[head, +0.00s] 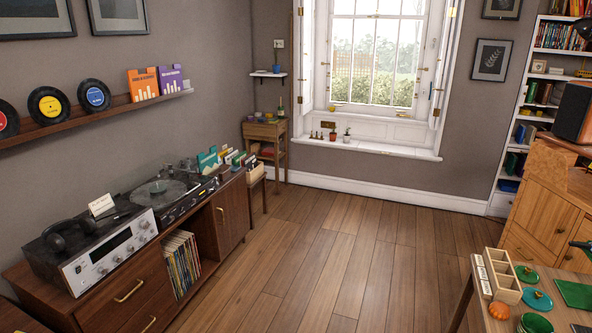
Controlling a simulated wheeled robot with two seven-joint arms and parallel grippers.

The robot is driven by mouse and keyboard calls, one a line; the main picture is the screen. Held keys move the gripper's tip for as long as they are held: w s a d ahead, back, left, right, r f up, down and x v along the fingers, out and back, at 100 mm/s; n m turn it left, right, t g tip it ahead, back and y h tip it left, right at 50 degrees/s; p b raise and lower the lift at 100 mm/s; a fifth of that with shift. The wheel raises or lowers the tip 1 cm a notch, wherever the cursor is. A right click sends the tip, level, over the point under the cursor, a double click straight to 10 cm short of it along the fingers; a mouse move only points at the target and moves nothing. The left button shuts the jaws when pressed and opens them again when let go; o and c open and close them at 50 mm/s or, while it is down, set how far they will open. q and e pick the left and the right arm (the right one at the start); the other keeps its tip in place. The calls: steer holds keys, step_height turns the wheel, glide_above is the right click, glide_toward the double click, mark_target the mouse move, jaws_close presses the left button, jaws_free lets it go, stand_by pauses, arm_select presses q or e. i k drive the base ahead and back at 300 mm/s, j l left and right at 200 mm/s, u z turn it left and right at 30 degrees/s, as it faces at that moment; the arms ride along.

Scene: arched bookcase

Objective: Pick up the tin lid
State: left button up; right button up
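A wooden table (462,305) stands at the bottom right, cut by the frame edge. Several round, lid-like things lie on it: a green one (530,273) beside a wooden divided box, a teal one (537,299) with a small knob, and another green one (536,324) at the bottom edge. I cannot tell which of them is the tin lid. A flat green square thing (574,294) lies to their right. Neither of my grippers is in view.
On the table are the divided box (501,277) and a small orange thing (499,310). A long wooden cabinet (120,305) with audio gear runs along the left wall. A wooden cabinet (535,215) and bookcase (510,130) stand right. The wooden floor (330,250) between is clear.

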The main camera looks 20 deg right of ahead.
mark_target(534, 298)
steer(key=i+z, duration=0.9)
steer(key=i+j+z, duration=0.3)
steer(key=z, duration=0.15)
steer(key=i, duration=0.1)
